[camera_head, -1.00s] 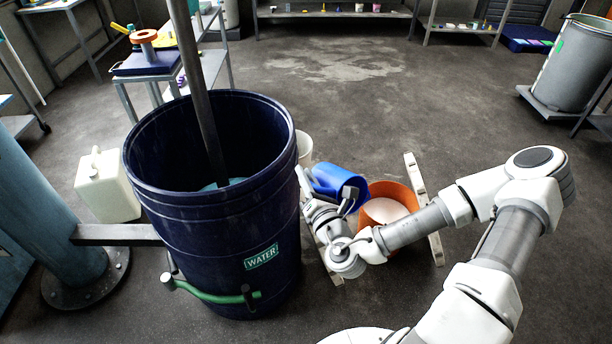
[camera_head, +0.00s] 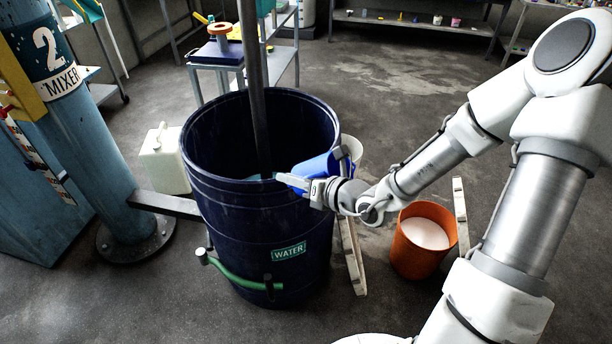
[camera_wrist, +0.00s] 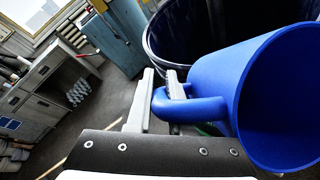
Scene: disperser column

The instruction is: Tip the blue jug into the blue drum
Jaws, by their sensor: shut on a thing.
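The blue drum (camera_head: 255,225) is dark blue, open-topped and labelled WATER. It stands left of centre in the head view, with a metal shaft (camera_head: 255,90) going down into it. My gripper (camera_head: 296,182) is at the drum's right rim, shut on the handle of the blue jug (camera_head: 316,167). The jug is at the rim's right side, partly hidden by my gripper. In the wrist view the jug (camera_wrist: 225,85) is tilted, its open mouth facing the lower right; its handle lies between the fingers. The drum's rim (camera_wrist: 150,45) shows behind it. I cannot see the jug's contents.
An orange bucket (camera_head: 408,262) with pale contents stands on the floor at right, near wooden rails (camera_head: 352,255). A white bucket (camera_head: 352,150) is behind the drum's right side. A white canister (camera_head: 160,165) and the blue mixer column (camera_head: 85,150) stand left.

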